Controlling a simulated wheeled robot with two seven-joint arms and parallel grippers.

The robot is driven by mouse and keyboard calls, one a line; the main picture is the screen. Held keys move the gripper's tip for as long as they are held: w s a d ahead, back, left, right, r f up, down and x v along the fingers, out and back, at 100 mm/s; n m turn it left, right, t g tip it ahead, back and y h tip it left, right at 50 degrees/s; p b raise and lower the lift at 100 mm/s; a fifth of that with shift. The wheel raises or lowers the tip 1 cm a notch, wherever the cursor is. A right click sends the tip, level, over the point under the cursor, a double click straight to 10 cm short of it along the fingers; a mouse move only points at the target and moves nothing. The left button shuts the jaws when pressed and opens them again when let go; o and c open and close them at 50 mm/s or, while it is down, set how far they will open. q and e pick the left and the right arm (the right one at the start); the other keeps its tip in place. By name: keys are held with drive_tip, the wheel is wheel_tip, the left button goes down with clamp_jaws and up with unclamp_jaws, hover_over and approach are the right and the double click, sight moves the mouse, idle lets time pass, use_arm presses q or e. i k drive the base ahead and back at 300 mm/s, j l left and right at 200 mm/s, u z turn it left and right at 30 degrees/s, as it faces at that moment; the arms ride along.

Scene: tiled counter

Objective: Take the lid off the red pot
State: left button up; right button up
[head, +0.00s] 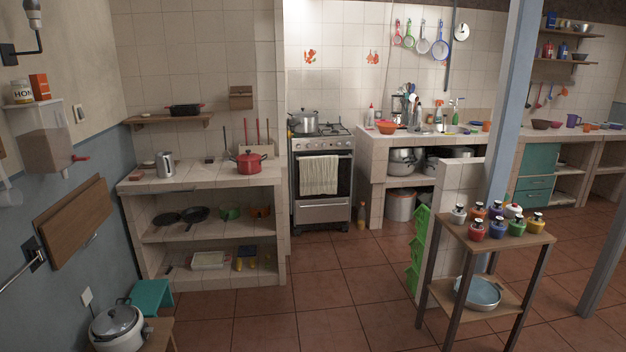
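The red pot (249,167) stands on the tiled counter (205,178) at left centre, near the counter's right end. Its red lid (249,156) with a dark knob sits on top of it. The pot is upright and has small handles at its sides. Neither of my grippers shows in the head view, and nothing touches the pot that I can see.
The stove (322,180) with a steel pot (304,121) is to the right. A small wooden table (490,236) with several jars stands at front right. Open tiled floor (320,290) lies before the counter.

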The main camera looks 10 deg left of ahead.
sight(248, 156)
drive_tip(key=i+j+u, duration=0.4)
drive_tip(key=i, duration=0.25)
drive_tip(key=i+u, duration=0.35)
drive_tip(key=i, duration=1.15)
drive_tip(key=i+j+z, duration=0.1)
drive_tip(key=i, duration=0.75)
